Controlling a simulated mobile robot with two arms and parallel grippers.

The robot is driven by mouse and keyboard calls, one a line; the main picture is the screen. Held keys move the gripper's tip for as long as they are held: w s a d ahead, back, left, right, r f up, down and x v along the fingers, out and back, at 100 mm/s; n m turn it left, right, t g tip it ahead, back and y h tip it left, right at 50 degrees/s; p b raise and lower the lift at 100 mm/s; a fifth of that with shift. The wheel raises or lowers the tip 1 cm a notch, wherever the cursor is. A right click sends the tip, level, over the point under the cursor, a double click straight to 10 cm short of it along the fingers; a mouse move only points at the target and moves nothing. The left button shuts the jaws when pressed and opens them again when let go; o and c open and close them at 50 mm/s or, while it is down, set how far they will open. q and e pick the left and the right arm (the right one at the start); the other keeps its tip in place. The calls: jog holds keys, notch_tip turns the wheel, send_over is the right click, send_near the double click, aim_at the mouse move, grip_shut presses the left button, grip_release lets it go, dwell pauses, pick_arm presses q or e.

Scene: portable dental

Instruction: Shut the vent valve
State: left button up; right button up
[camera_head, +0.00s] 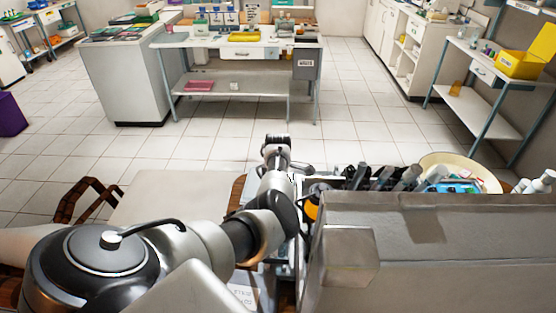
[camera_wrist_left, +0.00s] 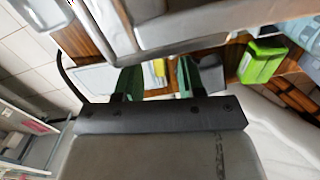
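I cannot pick out the vent valve for certain in either view. A large grey case (camera_head: 420,240) stands at the lower right of the head view. A small orange and black round part (camera_head: 312,207) shows at its left end, and I cannot tell what it is. My left arm reaches in from the left to beside the case. My left gripper shows in the left wrist view (camera_wrist_left: 158,82), its two green fingers apart with nothing seen held between them. A small yellow thing (camera_wrist_left: 160,68) lies beyond the gap. My right gripper is not in view.
Dark-handled tools (camera_head: 385,177) stand in a row behind the case, beside a cream bowl (camera_head: 485,172). The left wrist view shows a bright green box (camera_wrist_left: 262,60) on wood. Farther back are a workbench (camera_head: 215,42) and open tiled floor (camera_head: 370,110).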

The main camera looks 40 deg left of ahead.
pick_arm(q)
jog(key=shift+f, duration=0.1)
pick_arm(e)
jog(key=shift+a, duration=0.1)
pick_arm(q)
grip_shut()
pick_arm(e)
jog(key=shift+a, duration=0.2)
pick_arm(q)
jog(key=shift+w+m, duration=0.1)
jog(key=shift+m, duration=0.2)
jog(key=shift+w+d+m+b, duration=0.15)
jog(key=shift+w+m+b, duration=0.55)
jog(key=shift+m, duration=1.85)
jog(key=shift+w+d+m+b, duration=0.1)
jog(key=shift+w+m+b, duration=0.65)
jog(key=shift+m, duration=1.75)
jog(key=shift+w+d+m+b, duration=0.15)
jog(key=shift+w+m+b, duration=0.55)
jog(key=shift+m, duration=1.85)
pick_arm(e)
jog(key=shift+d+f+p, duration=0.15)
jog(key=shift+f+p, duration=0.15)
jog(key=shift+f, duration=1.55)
pick_arm(q)
jog(key=shift+w, duration=0.35)
